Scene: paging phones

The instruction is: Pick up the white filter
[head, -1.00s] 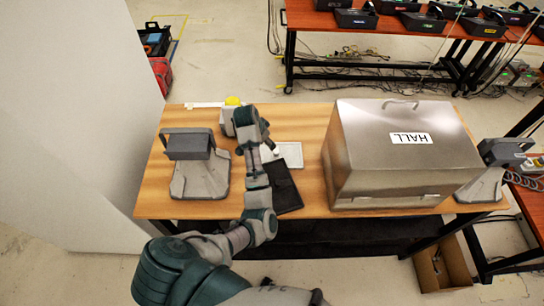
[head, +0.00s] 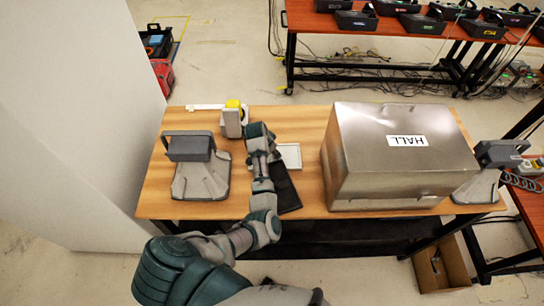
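A flat white rectangular piece with a raised rim, which looks like the white filter (head: 290,155), lies on the wooden table (head: 300,121). A black flat panel (head: 287,195) lies just in front of it. My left gripper (head: 270,153) points down at the filter's left side and covers part of that edge. Its fingers are small and mostly hidden by the wrist, so I cannot tell whether they are open or touch the filter. My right gripper is not in view.
A metal box marked HALL (head: 395,160) stands to the right. A grey stand (head: 198,170) is at the left, and another (head: 485,180) at the far right. A pale device with a yellow top (head: 233,121) stands behind left of my gripper. A white strip (head: 204,107) lies at the back edge.

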